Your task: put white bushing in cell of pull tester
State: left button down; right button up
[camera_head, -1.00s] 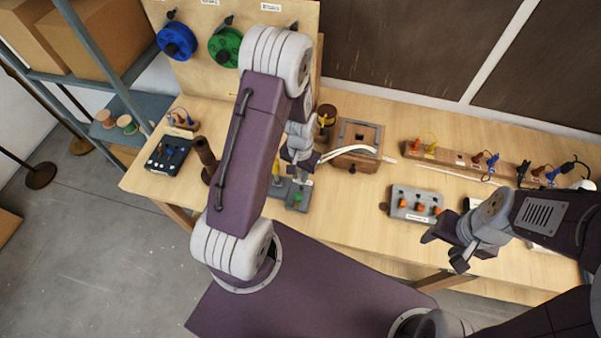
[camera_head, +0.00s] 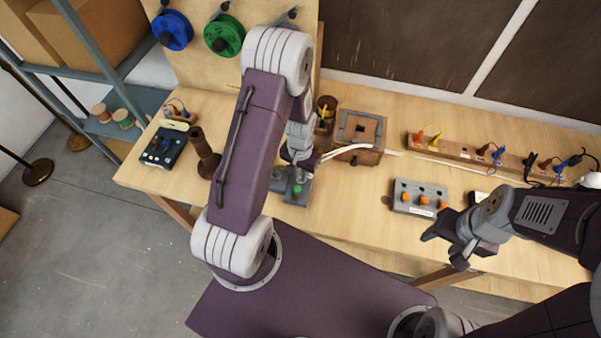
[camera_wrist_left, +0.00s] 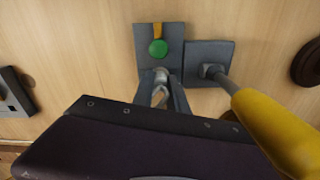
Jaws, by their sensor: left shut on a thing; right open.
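The pull tester (camera_head: 297,192) is a grey device with a green button near the table's front edge, partly hidden by my left arm. In the left wrist view its grey plate (camera_wrist_left: 146,37) carries the green button, and a second grey plate (camera_wrist_left: 207,54) bears a thick yellow lever (camera_wrist_left: 270,125). My left gripper (camera_wrist_left: 161,95) is shut just in front of the green button. A small pale piece (camera_wrist_left: 160,75), likely the white bushing, shows at its fingertips. Whether it touches the tester or sits in the cell cannot be told. My right gripper (camera_head: 452,245) is open and empty at the right.
A grey block with orange parts (camera_head: 420,198) and a rail of plugs (camera_head: 470,155) lie right. A brown post (camera_head: 204,152) and a dark meter (camera_head: 162,148) stand left.

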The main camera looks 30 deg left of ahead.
aim_at(300, 175)
pick_arm(q)
jog(key=shift+f+b, duration=0.45)
jog(key=shift+f, duration=0.05)
dwell(0.8)
jog(key=c, duration=1.2)
grip_release()
jog(key=shift+c, duration=0.2)
jog(key=shift+r, duration=0.1)
notch_tip(300, 175, up, 9)
jog(key=shift+f+b, duration=0.1)
jog(key=shift+b, duration=0.3)
